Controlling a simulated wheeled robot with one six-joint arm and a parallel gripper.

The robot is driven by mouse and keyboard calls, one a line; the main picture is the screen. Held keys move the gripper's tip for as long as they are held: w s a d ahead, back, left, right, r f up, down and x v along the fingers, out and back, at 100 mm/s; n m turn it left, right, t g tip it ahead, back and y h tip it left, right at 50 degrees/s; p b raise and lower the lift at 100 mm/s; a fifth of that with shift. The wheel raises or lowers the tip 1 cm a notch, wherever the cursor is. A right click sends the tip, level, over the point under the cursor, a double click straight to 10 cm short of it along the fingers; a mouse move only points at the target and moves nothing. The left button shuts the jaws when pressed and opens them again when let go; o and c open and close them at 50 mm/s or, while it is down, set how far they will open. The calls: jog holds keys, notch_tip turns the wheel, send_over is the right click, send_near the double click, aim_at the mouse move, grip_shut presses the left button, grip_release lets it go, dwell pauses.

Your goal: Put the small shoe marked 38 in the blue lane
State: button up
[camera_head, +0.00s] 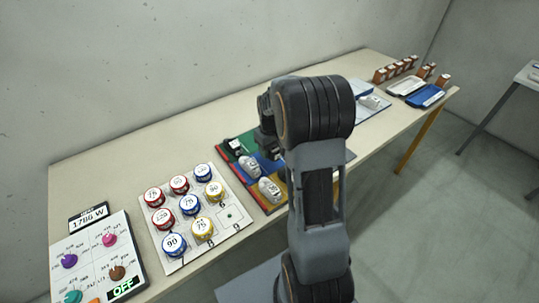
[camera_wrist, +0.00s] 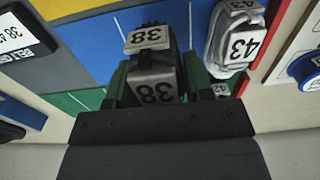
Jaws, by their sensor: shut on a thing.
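My gripper (camera_wrist: 155,82) is shut on the small shoe marked 38 (camera_wrist: 152,65), with one finger on each side of it. The shoe is dark, with a grey end marked 38 and a white label that also reads 38. In the wrist view it appears over the blue lane (camera_wrist: 95,38); I cannot tell whether it touches the surface. In the head view the blue lane (camera_head: 267,166) lies on the coloured board, between green and yellow lanes. My arm hides the shoe and fingertips there.
A pale shoe marked 43 (camera_wrist: 234,38) stands right of the held shoe in the wrist view. A small label reading 42 (camera_wrist: 220,89) lies close to the right finger. In the head view, a board of numbered round tins (camera_head: 190,205) is left of the lanes.

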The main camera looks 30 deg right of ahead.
jog(key=shift+w+d+f, duration=0.1)
jog(key=shift+w+f, duration=0.35)
jog(key=shift+f, duration=1.7)
